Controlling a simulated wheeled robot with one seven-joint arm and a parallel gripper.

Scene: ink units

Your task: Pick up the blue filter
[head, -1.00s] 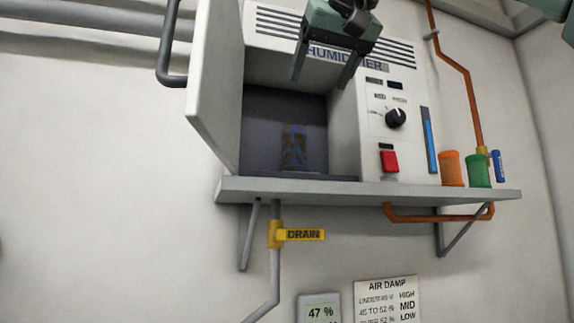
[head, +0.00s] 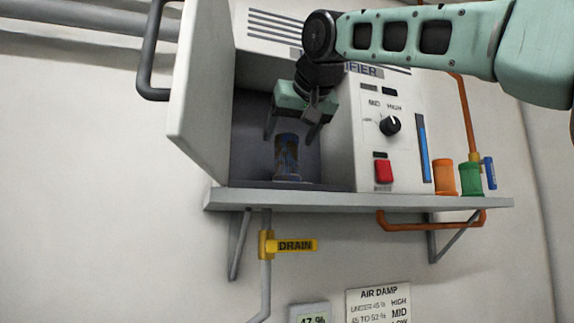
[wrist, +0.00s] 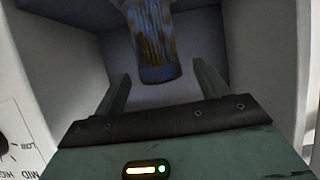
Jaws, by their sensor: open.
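The blue filter (head: 287,158) is a small cylinder with brown stains. It stands upright inside the open bay of the humidifier (head: 345,120). My gripper (head: 291,135) is at the bay's mouth, its two fingers pointing down and apart, just above and around the filter's top in the head view. In the wrist view the filter (wrist: 155,45) shows beyond the fingertips (wrist: 163,80), roughly between them, with its far end cut off by the frame. Nothing is held. Whether the fingers touch the filter cannot be told.
The open door (head: 205,85) with its dark handle stands left of the bay. A shelf (head: 340,199) runs below. A yellow drain valve (head: 290,245) is underneath.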

